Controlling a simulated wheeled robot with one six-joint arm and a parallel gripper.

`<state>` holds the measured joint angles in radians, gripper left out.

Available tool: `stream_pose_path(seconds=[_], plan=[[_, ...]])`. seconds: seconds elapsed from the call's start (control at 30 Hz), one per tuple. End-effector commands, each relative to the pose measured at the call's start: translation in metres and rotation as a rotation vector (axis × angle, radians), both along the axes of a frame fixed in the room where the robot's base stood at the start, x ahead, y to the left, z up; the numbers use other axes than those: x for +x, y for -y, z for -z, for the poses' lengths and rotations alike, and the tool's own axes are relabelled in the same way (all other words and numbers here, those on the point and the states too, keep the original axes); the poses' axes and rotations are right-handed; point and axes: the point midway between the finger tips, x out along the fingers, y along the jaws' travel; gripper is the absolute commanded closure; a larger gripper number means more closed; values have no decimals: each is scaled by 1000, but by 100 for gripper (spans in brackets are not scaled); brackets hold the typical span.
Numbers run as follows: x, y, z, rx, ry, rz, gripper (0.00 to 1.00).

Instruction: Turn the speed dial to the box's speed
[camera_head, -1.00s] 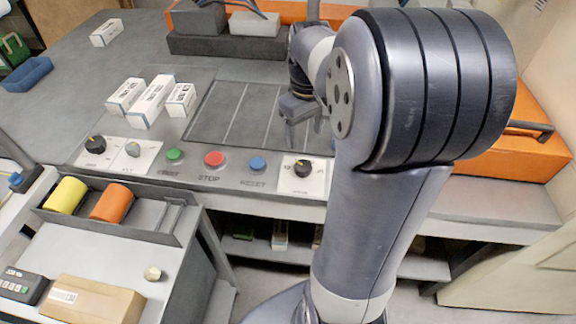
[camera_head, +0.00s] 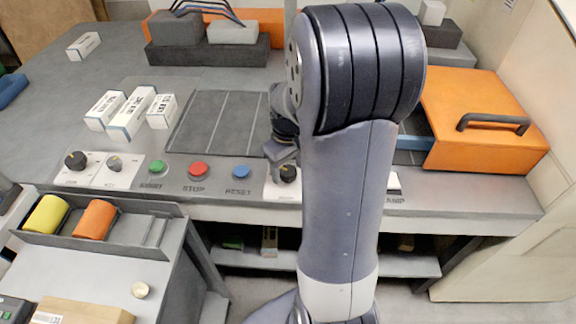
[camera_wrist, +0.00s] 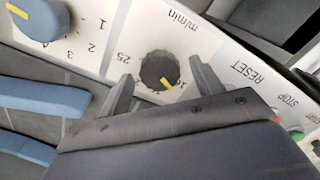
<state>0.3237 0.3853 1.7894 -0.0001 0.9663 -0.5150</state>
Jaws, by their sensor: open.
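The speed dial (camera_wrist: 160,70) is a black round knob with a yellow mark on a white plate labelled "m/min" and "25" in the wrist view. Its mark points down and slightly right in that picture, towards a partly covered number. My gripper (camera_wrist: 163,88) is open, with one finger on each side of the dial; I cannot tell if either touches it. In the head view the dial (camera_head: 288,174) shows just in front of my gripper (camera_head: 281,155). White printed boxes (camera_head: 106,109), (camera_head: 131,114) and (camera_head: 161,111) lie on the table; their print is too small to read.
START (camera_head: 156,167), STOP (camera_head: 198,171) and RESET (camera_head: 240,171) buttons stand left of the dial. Another black knob (camera_head: 75,160) is farther left. A blue knob (camera_wrist: 40,18) shows in the wrist view. An orange case (camera_head: 485,120) stands to the right.

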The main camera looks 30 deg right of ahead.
Motion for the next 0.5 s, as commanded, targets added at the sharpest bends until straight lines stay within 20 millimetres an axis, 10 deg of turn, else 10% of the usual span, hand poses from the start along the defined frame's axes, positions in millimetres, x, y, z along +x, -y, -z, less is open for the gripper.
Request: stream_pose_path(seconds=[0.5], plan=[[0,0,0,0,0,0,73]])
